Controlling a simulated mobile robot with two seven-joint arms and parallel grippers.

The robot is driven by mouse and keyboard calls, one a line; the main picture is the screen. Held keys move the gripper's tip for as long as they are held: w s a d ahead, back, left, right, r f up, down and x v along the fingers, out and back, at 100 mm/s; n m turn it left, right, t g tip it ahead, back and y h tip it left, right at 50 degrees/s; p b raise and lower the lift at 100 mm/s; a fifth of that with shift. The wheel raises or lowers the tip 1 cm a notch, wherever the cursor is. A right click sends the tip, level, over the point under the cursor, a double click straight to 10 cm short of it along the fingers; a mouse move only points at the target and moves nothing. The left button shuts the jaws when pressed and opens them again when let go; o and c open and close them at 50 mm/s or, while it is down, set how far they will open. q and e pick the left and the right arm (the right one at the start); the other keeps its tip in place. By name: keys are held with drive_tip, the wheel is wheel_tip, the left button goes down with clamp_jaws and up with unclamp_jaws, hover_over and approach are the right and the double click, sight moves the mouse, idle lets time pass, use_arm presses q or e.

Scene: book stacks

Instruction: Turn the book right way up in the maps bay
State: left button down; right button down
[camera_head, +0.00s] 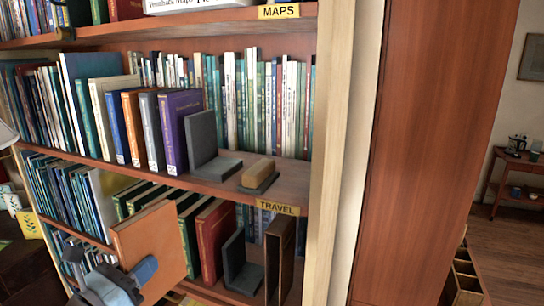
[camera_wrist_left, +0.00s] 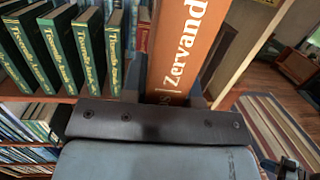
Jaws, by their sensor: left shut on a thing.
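My left gripper (camera_head: 118,283) is shut on an orange book (camera_head: 155,243) and holds it in front of the lower shelves, clear of them. In the left wrist view the book's orange spine (camera_wrist_left: 180,45) shows white lettering beginning "Zervand", running up the spine away from the gripper. The MAPS label (camera_head: 279,11) is on the edge of the top visible shelf. Above that label a white book (camera_head: 195,4) is cut off by the frame; its lettering is too small to read surely.
The shelf labelled TRAVEL (camera_head: 278,207) carries a row of books, a grey bookend (camera_head: 204,135) and a small tan block (camera_head: 258,170). Below, green and red books (camera_head: 214,240) stand beside a dark bookend (camera_head: 238,265). A pale upright (camera_head: 340,150) closes the bay's right side.

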sight(163, 268)
use_arm(q)
drive_tip(key=f, duration=0.3)
drive_tip(key=shift+s+d+f, duration=0.3)
drive_tip(key=shift+f, duration=0.05)
drive_tip(key=shift+w, duration=0.1)
drive_tip(key=shift+m+b, duration=0.3)
drive_tip(key=m+b, duration=0.2)
drive_tip(key=m, duration=0.1)
drive_tip(key=m+g+h+b, duration=0.1)
drive_tip(key=m+b, duration=0.1)
drive_tip(key=m, duration=0.2)
drive_tip(key=shift+f+h+b, duration=0.2)
drive_tip(key=shift+h+b, duration=0.1)
drive_tip(key=shift+r+m+g+b, duration=0.1)
drive_tip(key=shift+m+g+b, duration=0.2)
drive_tip(key=shift+m+b, duration=0.5)
drive_tip(key=shift+r+m, duration=0.15)
drive_tip(key=shift+m, duration=0.45)
